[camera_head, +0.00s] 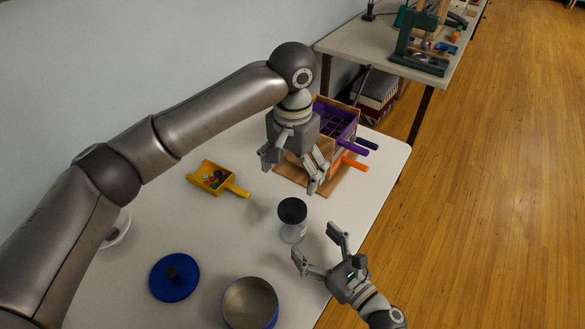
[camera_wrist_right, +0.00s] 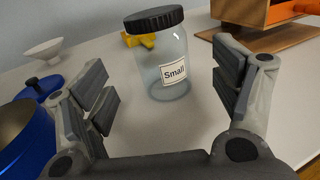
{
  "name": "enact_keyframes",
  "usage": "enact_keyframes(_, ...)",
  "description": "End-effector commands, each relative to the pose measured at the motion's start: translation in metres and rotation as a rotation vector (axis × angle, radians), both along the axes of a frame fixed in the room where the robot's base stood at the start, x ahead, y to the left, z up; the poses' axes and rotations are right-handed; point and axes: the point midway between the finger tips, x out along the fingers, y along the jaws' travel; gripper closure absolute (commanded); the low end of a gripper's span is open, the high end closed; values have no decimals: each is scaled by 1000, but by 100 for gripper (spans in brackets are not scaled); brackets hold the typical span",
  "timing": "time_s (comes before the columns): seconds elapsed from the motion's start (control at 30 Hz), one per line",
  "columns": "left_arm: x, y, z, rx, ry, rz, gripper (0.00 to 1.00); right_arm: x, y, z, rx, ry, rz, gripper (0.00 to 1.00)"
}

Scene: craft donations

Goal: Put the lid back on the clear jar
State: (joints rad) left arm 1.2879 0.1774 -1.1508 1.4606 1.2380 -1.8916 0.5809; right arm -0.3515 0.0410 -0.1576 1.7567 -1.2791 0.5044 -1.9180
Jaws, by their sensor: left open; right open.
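The clear jar (camera_head: 292,234) stands upright on the table near its right edge. In the right wrist view the jar (camera_wrist_right: 163,70) has a label reading "Small" and looks empty. The black ribbed lid (camera_head: 292,210) sits on the jar's mouth; it also shows on top in the right wrist view (camera_wrist_right: 154,19). Whether it is screwed tight I cannot tell. My left gripper (camera_head: 288,174) is open and empty, above and beyond the jar. My right gripper (camera_head: 314,243) is open and empty, its fingers pointing toward the jar and apart from it.
A blue lid with a dark knob (camera_head: 174,279) and an open blue pot (camera_head: 274,318) stand in front. A yellow scoop (camera_head: 234,189) with small pieces lies behind left. A wooden board (camera_head: 337,190) with a purple and orange rack is at the back. A white bowl (camera_wrist_right: 43,50) stands left.

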Motion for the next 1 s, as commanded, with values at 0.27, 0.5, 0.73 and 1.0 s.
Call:
enact_keyframes(0.27, 0, 0, 0, 0, 0, 0, 15, -28, -20, 0, 0, -1, 2, 17)
enact_keyframes(0.5, 0, 0, 0, 0, 0, 0, 15, -31, -23, 1, 1, -1, 1, 17)
enact_keyframes(0.73, 0, 0, 0, 0, 0, 0, 15, -31, -23, 1, 1, -1, 1, 17)
enact_keyframes(1.0, 0, 0, 0, 0, 0, -1, 15, -31, -23, 0, 1, -1, 1, 17)
